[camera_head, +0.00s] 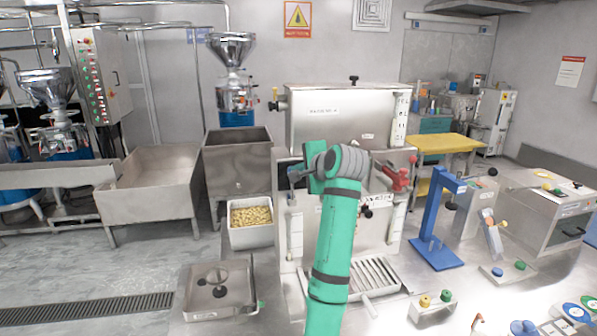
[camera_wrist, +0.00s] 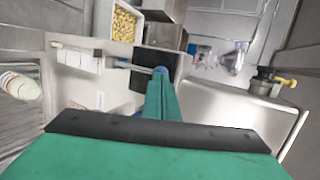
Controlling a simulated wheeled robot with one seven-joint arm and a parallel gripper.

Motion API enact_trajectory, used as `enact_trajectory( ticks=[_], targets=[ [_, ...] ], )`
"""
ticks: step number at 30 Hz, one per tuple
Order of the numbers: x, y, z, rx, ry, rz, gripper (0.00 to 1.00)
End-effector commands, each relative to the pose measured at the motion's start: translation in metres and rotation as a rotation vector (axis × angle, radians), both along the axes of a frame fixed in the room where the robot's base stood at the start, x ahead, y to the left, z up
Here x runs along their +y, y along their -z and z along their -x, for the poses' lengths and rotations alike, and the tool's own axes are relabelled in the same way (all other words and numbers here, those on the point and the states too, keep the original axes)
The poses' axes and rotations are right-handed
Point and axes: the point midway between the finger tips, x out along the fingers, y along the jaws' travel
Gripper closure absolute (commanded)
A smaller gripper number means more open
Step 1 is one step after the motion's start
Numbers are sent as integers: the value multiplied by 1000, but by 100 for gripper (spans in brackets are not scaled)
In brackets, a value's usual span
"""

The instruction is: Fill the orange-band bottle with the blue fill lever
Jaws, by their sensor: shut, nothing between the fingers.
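My gripper (camera_wrist: 161,80) is shut and empty in the wrist view. Its fingertips are at the blue knob (camera_wrist: 160,69) of a thin lever (camera_wrist: 130,65) on the machine's pale face; I cannot tell if they touch. In the head view, my green arm reaches up to the front of the steel machine (camera_head: 345,120) and covers its middle. A white cylinder with reddish marks (camera_wrist: 20,84) shows at the left edge of the wrist view. I cannot tell whether it is the orange-band bottle. No orange-band bottle is clearly visible in the head view.
A bin of beans (camera_head: 250,233) stands left of the machine. A red lever (camera_head: 398,176) is on its right side. A blue stand (camera_head: 437,250) and small coloured knobs (camera_head: 435,300) are on the bench at right. A slatted tray (camera_head: 376,276) lies below.

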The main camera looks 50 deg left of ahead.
Motion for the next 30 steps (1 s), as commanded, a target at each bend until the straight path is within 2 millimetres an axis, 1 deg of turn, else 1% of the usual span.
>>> enact_trajectory(
  ticks=[4,8,12,18,21,25,30],
  targets=[
    [-15,-3,2,0,2,-1,100],
    [-36,-7,8,-1,1,-2,100],
    [-59,-23,17,-3,-2,-2,100],
    [-94,-42,24,-2,1,-2,100],
    [-107,-49,27,-1,2,-2,100],
    [-117,-54,30,-1,3,0,100],
    [-121,-56,31,0,1,0,100]
  ],
)
